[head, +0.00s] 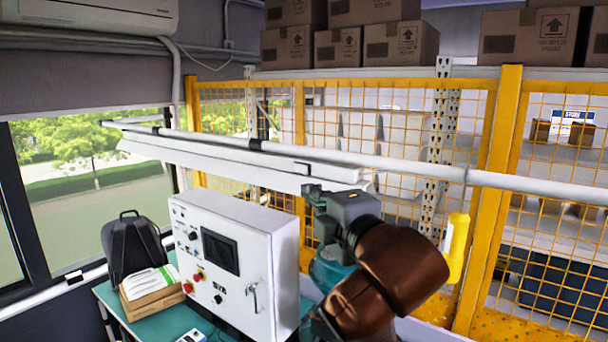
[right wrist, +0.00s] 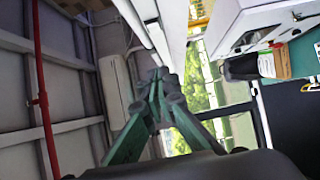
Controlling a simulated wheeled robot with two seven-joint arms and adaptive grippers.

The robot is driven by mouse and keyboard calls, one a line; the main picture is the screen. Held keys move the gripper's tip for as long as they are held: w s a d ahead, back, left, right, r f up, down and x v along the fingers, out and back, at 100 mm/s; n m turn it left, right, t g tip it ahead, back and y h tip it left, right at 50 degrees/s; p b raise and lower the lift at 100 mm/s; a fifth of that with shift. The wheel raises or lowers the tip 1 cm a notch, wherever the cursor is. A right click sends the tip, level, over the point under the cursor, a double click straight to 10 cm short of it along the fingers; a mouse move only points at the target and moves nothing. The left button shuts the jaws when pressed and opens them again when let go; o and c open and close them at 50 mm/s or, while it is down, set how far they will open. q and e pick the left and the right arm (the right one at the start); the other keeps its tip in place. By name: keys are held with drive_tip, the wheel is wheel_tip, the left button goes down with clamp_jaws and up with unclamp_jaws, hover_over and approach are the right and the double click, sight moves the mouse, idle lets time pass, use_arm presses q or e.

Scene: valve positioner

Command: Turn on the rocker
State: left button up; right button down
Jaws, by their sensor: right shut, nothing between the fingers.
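A white control cabinet (head: 255,250) stands on a green-topped table, with a dark screen, small knobs, red and yellow buttons and a latch handle on its faces. I cannot make out which control is the rocker. My right gripper (head: 318,205) is in front of and to the right of the cabinet, apart from it, partly hidden by its own arm. In the right wrist view its green fingers (right wrist: 158,78) meet at the tips, with nothing between them. The cabinet (right wrist: 240,22) shows there at upper right. My left gripper is not in view.
A black backpack (head: 135,250) and a carton with papers (head: 147,285) are left of the cabinet. A small white device (head: 192,336) is at the table's (head: 150,325) front. A yellow mesh fence (head: 400,120) stands behind. A yellow-handled object (head: 458,245) hangs at right.

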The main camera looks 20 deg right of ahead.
drive_tip(key=p, duration=0.2)
approach(301, 169)
drive_tip(key=w+a, duration=0.4)
drive_tip(key=a, duration=0.1)
drive_tip(key=d, duration=0.1)
drive_tip(key=d+p, duration=0.1)
drive_tip(key=d, duration=0.1)
drive_tip(key=shift+w, duration=0.4)
drive_tip(key=shift+w+d+f, duration=0.1)
drive_tip(key=shift+w+d, duration=0.05)
drive_tip(key=shift+d, duration=0.2)
drive_tip(key=shift+a, duration=0.1)
